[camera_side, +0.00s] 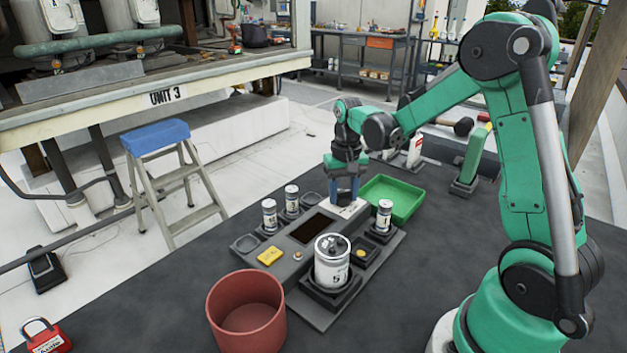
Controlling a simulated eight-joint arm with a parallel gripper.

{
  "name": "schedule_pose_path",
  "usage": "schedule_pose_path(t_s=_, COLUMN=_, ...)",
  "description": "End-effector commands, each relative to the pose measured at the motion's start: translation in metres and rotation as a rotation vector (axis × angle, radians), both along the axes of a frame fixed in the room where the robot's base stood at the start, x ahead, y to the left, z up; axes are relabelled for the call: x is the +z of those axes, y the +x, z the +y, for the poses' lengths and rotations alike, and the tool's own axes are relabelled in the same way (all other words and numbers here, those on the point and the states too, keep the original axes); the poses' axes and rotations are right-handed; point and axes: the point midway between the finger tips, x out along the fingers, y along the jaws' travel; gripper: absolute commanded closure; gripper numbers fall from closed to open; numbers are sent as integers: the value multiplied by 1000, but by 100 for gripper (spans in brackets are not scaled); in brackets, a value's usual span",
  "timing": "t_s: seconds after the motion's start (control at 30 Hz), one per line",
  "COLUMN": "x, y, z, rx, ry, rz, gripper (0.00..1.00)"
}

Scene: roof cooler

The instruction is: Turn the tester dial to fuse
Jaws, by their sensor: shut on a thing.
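The tester is a grey board (390,250) lying on the dark worktop, with a dark display window (312,230) near its middle. A pale panel (350,210) sits at the board's far end. My gripper (345,197) points straight down over this panel, its blue-grey fingers shut at the panel's top. The dial itself is hidden between and behind the fingers, so its pointer and any fuse mark cannot be read from here.
A large white can (332,268) and small white cylinders (269,216), (291,201), (384,216) stand upright on the board. A red bucket (228,308) stands in front.

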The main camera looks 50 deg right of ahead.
Motion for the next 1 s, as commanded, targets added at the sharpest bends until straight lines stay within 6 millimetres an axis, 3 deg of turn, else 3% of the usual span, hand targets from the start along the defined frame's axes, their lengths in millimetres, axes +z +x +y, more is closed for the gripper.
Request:
schedule_pose_path(t_s=0.6, x=0, y=0, z=0, rx=-454, ry=-1, rz=-1, gripper=100)
schedule_pose_path(t_s=1.0, x=0, y=0, z=-1, rx=-589, ry=-1, rz=-2, gripper=100)
